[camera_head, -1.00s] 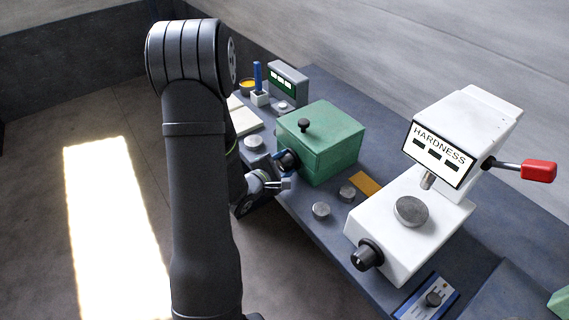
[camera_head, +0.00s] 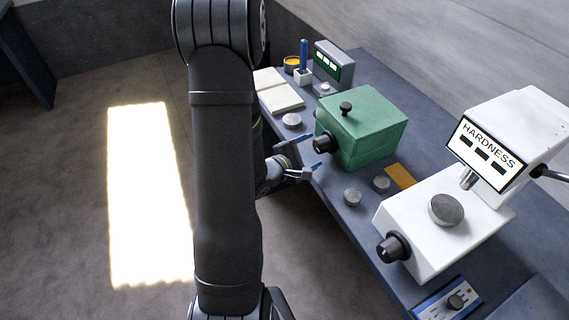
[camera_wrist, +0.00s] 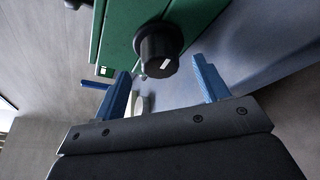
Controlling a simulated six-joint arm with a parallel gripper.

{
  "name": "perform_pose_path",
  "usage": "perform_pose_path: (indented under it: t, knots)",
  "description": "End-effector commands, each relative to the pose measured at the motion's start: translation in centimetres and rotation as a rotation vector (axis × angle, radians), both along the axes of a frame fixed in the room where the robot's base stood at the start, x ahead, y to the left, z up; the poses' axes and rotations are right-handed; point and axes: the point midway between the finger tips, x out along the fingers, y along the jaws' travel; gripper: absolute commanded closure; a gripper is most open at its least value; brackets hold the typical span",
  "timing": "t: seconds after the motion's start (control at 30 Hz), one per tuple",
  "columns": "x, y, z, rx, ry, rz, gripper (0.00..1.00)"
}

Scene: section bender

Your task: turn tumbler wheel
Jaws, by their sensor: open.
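A green box (camera_head: 371,128) stands on the bench and has a black wheel-like knob (camera_head: 324,143) on its front side; I take this knob as the tumbler wheel. In the wrist view the knob (camera_wrist: 158,50) carries a white mark on its face. My gripper (camera_head: 303,158) is open and empty, in front of the knob and apart from it in the head view. In the wrist view its two blue fingers (camera_wrist: 162,74) are spread below and to either side of the knob, touching nothing that I can see.
A white hardness tester (camera_head: 440,232) with its own black knob (camera_head: 392,247) stands to the right. Metal discs (camera_head: 352,197) and a brown strip (camera_head: 399,176) lie between. A smaller black knob (camera_head: 346,108) tops the green box. Floor in front of the bench is free.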

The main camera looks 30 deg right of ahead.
Motion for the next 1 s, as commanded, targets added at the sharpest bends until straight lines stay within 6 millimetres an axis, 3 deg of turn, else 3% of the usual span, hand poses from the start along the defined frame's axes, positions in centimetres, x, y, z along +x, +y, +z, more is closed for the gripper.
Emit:
perform_pose_path:
  t: [0.2, 0.5, 0.7, 1.0]
  knots:
    - [-1.2, 4.3, 1.1, -0.001, -0.001, 0.005, 0.32]
    - [-2.6, 8.7, 2.1, -0.001, 0.001, 0.005, 0.32]
    - [-3.2, 10.6, 2.5, -0.001, 0.0, 0.004, 0.32]
    - [-3.5, 11.4, 2.7, -0.001, 0.0, -0.001, 0.32]
